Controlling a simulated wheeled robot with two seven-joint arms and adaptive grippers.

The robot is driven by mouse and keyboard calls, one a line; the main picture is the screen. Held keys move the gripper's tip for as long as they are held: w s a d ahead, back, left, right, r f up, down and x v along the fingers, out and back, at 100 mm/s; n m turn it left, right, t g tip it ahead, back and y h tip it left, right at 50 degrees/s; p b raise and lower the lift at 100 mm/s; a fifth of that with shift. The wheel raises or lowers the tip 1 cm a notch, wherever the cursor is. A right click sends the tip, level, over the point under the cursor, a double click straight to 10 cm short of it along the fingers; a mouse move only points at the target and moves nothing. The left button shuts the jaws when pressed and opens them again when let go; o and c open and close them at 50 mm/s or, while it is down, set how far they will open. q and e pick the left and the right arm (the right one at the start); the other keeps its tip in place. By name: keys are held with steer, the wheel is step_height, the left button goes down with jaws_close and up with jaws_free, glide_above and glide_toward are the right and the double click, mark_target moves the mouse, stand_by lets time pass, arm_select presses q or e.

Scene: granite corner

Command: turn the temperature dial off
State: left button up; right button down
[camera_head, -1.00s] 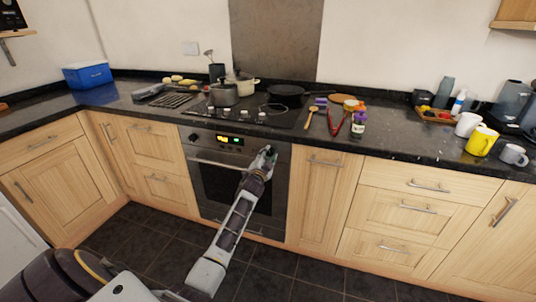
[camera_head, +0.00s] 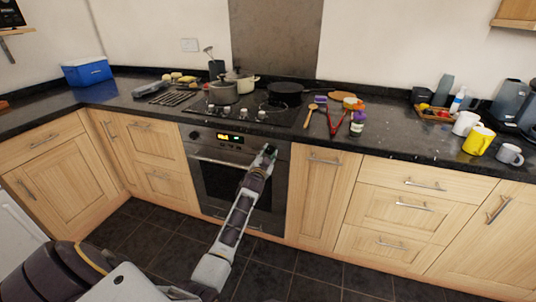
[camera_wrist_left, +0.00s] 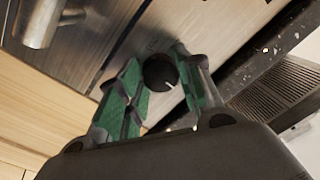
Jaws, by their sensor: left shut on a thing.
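The oven (camera_head: 238,180) is built in under the counter, with a lit display (camera_head: 230,138) on its steel front panel. The temperature dial (camera_wrist_left: 160,72), a round black knob with a pale mark, shows in the left wrist view on the steel panel. My left gripper (camera_head: 269,150) is at the right end of the oven panel. In the left wrist view its green-padded fingers (camera_wrist_left: 160,80) stand on either side of the dial and are shut on it. In the head view the gripper hides the dial. My right gripper is not in view.
The oven door handle (camera_head: 222,162) runs just below the panel, and its end (camera_wrist_left: 42,20) is in the wrist view. Pots and a pan (camera_head: 286,90) stand on the hob above. Mugs (camera_head: 478,141) stand on the right counter. The floor in front is clear.

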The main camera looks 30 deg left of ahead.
arm_select(q)
steer(key=shift+f, duration=0.1)
steer(key=o, duration=1)
steer(key=shift+s, duration=0.2)
steer(key=shift+v, duration=5.8)
